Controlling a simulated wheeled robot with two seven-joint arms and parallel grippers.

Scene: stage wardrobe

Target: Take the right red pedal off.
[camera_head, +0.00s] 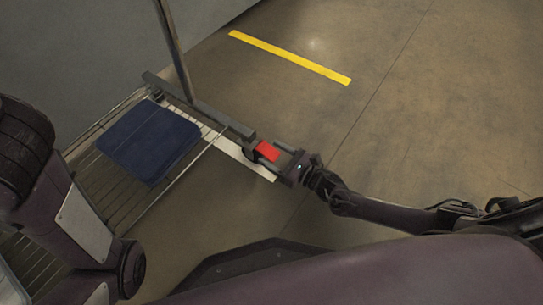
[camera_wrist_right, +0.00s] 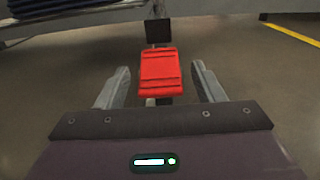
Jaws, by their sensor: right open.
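The right red pedal (camera_head: 268,151) sits at the near right end of a dark grey bar (camera_head: 215,115) on a low slatted rack. In the right wrist view the red pedal (camera_wrist_right: 160,70) is ridged and lies between the two fingers, in front of a dark block (camera_wrist_right: 158,31). My right gripper (camera_head: 273,154) is open around the pedal, with a visible gap on each side. It also shows in the right wrist view (camera_wrist_right: 160,76). My left arm shows at the left of the head view, but its gripper is not in view.
A dark blue folded cloth (camera_head: 148,140) lies on the slatted rack (camera_head: 122,193). A grey pole (camera_head: 173,50) rises from the bar. A yellow floor stripe (camera_head: 290,57) lies beyond it. The concrete floor right of the rack is clear.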

